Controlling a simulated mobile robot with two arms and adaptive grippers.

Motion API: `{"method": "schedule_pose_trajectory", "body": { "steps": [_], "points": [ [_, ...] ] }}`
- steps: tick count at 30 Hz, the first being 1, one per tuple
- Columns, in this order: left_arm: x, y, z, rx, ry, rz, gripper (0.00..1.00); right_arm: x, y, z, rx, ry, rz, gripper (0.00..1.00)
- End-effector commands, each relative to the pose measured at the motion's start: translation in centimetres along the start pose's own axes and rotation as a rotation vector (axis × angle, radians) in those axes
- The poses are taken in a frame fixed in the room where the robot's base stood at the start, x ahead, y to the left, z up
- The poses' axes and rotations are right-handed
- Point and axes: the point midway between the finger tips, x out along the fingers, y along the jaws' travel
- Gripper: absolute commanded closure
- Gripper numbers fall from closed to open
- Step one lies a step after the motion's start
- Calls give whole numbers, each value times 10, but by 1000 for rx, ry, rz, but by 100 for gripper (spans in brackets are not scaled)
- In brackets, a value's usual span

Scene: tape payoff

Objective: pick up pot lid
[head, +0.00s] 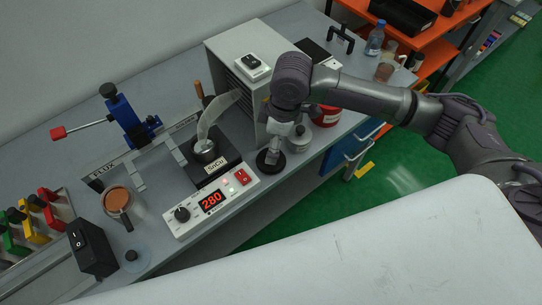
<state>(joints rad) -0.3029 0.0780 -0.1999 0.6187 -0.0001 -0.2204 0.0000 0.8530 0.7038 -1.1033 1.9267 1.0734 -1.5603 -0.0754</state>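A dark round disc (269,165), which looks like the pot lid, lies on the bench to the right of the solder pot (205,150). The steel pot sits in a black block labelled SnCu, and a curved pale strip reaches down to it. My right gripper (274,155) points down directly over the disc, at or very near its middle. The gripper hides the disc's centre, and I cannot tell whether its fingers are closed on a knob. Another disc with a black knob (131,256) lies at the bench's front left. My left gripper is not in view.
The control box reading 280 (211,201) stands in front of the pot. A grey canister (299,140) and a red container (327,116) stand close to my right gripper. A large vented housing (243,62) is behind. A brown-filled cup (117,200) stands at left.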

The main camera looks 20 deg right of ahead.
Motion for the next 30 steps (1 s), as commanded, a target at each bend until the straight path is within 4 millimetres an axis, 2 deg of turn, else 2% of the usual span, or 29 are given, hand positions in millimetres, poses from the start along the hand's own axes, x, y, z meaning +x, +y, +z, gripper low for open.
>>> {"method": "schedule_pose_trajectory", "body": {
  "steps": [3,10,18,26,27,30],
  "points": [
    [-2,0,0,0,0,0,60,15,0,0,2,0,-1,0],
    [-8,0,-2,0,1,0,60,31,2,2,2,-2,0,0],
    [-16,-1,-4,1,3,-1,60,69,6,4,0,1,1,0],
    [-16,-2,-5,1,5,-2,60,74,6,4,0,1,2,0],
    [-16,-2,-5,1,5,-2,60,74,6,4,0,1,2,2],
    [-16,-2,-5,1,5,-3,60,74,6,4,0,1,3,18]
  ]
}}
